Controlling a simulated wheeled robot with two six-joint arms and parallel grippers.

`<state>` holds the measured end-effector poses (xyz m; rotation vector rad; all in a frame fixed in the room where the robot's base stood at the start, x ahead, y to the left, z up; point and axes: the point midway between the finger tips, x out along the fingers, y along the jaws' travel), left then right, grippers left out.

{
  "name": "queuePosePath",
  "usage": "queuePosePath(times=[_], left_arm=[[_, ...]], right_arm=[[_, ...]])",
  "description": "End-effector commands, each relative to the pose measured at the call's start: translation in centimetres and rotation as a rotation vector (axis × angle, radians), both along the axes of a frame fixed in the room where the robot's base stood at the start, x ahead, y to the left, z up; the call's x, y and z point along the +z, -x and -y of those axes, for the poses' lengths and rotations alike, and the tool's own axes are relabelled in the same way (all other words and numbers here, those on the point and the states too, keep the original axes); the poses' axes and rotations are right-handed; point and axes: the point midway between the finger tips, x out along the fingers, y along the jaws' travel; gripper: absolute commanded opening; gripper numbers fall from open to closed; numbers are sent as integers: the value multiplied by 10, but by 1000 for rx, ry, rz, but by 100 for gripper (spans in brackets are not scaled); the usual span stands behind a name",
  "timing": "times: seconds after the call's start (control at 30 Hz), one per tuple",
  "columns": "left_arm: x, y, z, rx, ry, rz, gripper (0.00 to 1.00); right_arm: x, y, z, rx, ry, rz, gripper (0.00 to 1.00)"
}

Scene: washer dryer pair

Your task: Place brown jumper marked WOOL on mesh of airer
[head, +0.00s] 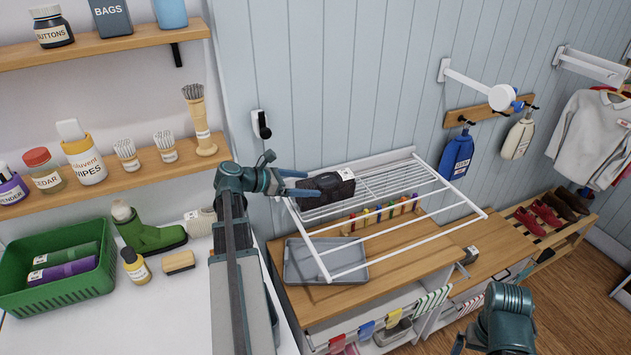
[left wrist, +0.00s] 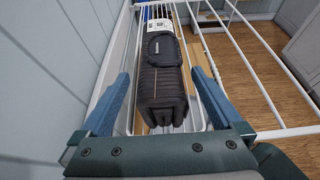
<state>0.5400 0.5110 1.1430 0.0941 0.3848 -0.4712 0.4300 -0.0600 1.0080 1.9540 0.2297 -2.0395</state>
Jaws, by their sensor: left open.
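The brown jumper (head: 327,188) is a dark, folded bundle with a white label at its far end; the lettering is too small to read. It rests on the wire mesh at the left end of the white wall airer (head: 447,207). In the left wrist view the jumper (left wrist: 163,85) lies lengthwise on the bars. My left gripper (head: 313,183) is open at the jumper's near end, with a blue finger on each side and gaps showing beside it. My right arm (head: 505,318) shows at the lower right; its fingers are not clear.
Below the airer are a grey tray (head: 300,262), a rack of coloured pegs (head: 380,215) and a wooden counter (head: 400,265). A green basket (head: 60,290) and a green boot (head: 150,235) stand at left. The airer's right, open-framed part is empty.

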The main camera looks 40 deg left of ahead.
Motion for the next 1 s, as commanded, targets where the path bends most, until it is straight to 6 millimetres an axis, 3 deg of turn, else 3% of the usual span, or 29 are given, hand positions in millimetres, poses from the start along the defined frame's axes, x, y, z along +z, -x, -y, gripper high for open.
queuePosePath(times=[0.2,0.4,1.0], left_arm=[[21,37,-19,2,0,0,100],[29,57,-30,1,0,0,100],[27,60,-31,-1,0,0,100]], right_arm=[[21,0,0,1,0,0,100],[29,0,0,1,0,0,100],[27,0,0,1,0,0,100]])
